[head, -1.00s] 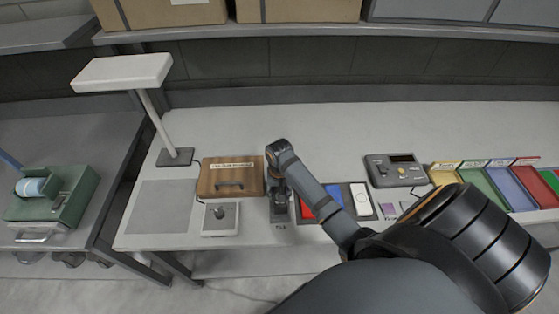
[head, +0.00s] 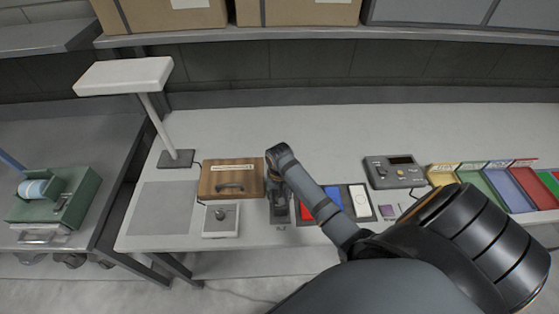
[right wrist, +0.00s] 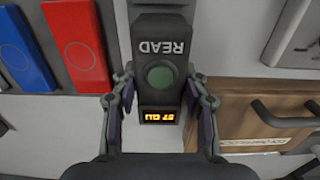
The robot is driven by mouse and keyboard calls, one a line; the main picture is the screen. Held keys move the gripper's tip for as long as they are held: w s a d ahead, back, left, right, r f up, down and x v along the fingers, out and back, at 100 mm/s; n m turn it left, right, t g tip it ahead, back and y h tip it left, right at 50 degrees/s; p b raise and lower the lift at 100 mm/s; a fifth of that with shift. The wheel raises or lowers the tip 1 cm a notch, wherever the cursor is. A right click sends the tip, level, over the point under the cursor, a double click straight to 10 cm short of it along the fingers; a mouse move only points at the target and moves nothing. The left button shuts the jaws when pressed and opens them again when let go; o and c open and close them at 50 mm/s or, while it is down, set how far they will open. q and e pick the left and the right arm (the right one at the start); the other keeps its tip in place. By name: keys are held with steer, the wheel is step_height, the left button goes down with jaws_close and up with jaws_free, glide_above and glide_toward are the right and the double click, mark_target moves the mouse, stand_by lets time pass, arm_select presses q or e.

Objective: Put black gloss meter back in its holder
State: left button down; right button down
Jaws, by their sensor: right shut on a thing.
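The black gloss meter (right wrist: 160,98) is in the right wrist view, with a green round button, the word READ and a lit orange display. My right gripper (right wrist: 162,92) is shut on it, one finger along each side. In the head view the right gripper (head: 279,190) points down at the table's front part, and the dark meter (head: 280,212) shows only partly below it. A small label lies at the table edge in front. The holder cannot be told apart from the dark shapes under the gripper. My left gripper is not in view.
A wooden case (head: 232,188) and a white joystick-like device (head: 221,219) stand just left of the gripper. A tray with red, blue and white panels (head: 359,200) lies right. A grey console (head: 394,171) and coloured bins (head: 485,185) are farther right. The table behind is clear.

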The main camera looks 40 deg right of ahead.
steer(key=shift+f, duration=0.4)
steer(key=c, duration=0.6)
jaws_free()
step_height(320, 180, up, 12)
steer(key=shift+r, duration=0.1)
